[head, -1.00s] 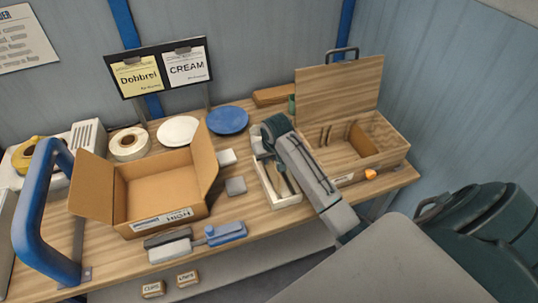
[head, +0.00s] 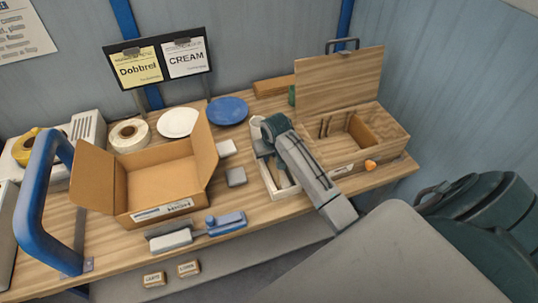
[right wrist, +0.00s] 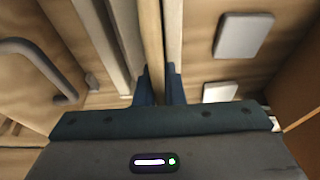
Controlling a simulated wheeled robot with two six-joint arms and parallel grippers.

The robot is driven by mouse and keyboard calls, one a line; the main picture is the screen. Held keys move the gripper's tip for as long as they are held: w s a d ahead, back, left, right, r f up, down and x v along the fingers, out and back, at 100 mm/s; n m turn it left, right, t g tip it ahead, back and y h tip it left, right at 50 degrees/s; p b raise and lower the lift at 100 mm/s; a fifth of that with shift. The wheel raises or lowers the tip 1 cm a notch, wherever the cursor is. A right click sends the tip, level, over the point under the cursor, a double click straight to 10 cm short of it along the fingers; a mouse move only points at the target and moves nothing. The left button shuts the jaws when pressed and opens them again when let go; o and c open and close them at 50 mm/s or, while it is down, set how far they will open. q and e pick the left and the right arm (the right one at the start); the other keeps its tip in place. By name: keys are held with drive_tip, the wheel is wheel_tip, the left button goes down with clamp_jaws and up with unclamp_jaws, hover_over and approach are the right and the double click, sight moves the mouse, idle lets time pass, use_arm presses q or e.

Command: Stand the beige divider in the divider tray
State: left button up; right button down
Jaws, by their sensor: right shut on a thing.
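My right gripper (right wrist: 160,90) is shut on a thin beige strip, which looks like the beige divider (right wrist: 151,40), seen edge-on between the fingers in the right wrist view. In the head view this gripper (head: 263,138) is over the far end of a narrow white tray (head: 284,193), which looks like the divider tray. My right arm covers much of the tray. I cannot tell whether the divider touches the tray. My left gripper is not in view.
An open wooden box (head: 393,151) with a raised lid stands close right of the tray. Left are a grey block (head: 236,177), a pale block (head: 226,148) and an open cardboard box (head: 118,205). A blue-handled tool (head: 225,224) lies in front, and a blue plate (head: 227,111) behind.

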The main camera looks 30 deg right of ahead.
drive_tip(key=c, duration=1.5)
unclamp_jaws()
drive_tip(key=shift+o, duration=0.2)
drive_tip(key=shift+s+r+b, duration=0.1)
drive_tip(key=shift+r+b, duration=0.2)
drive_tip(key=shift+r, duration=0.3)
drive_tip(key=b+v, duration=0.2)
drive_tip(key=v, duration=0.7)
drive_tip(key=shift+s+r+b, duration=0.15)
drive_tip(key=shift+r+b, duration=0.15)
drive_tip(key=shift+b, duration=0.05)
